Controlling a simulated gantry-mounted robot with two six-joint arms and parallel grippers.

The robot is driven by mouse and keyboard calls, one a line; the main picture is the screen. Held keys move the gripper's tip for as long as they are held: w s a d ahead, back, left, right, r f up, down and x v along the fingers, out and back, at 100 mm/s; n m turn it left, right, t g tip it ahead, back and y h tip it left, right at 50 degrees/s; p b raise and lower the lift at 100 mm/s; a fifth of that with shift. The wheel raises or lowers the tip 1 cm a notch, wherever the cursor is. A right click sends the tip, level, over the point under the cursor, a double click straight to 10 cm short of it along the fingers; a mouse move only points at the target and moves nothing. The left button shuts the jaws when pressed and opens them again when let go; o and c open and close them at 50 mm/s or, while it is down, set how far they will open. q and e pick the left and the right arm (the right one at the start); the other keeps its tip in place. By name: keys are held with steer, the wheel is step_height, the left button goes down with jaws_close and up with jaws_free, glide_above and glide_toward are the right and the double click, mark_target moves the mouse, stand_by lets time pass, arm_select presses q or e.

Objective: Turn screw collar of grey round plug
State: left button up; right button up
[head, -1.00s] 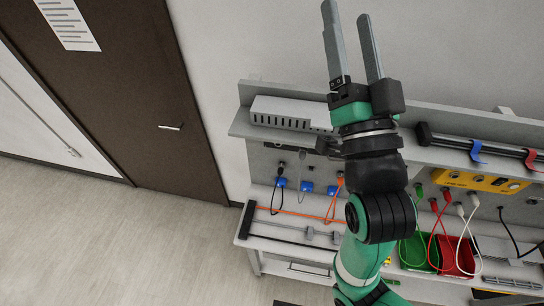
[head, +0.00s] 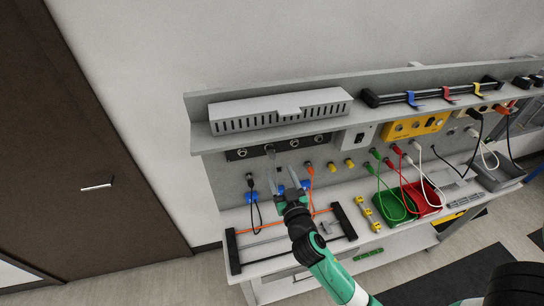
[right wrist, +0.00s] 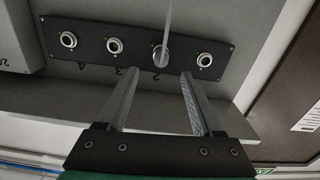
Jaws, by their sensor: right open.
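The grey round plug (right wrist: 162,57) sits in a round socket of the black panel (right wrist: 85,44), with a grey cable running up from it in the right wrist view. In the head view the plug (head: 270,150) is in the second socket from the left. My right gripper (right wrist: 159,74) is open and empty. Its two fingers point at the panel, one to each side of the plug's line in the right wrist view. In the head view the right gripper (head: 281,172) is just below the panel. I cannot tell whether the fingertips touch anything. My left gripper is not in view.
A vented grey box (head: 280,110) stands on the shelf above the panel. Blue connectors (head: 252,197) and an orange cable (head: 311,190) are close to my right gripper. Green (head: 392,208) and red (head: 420,199) bins stand to the right.

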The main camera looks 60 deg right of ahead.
mark_target(273, 157)
steer(key=x, duration=0.8)
steer(key=shift+a+p, duration=0.1)
steer(key=shift+p, duration=0.2)
jaws_close()
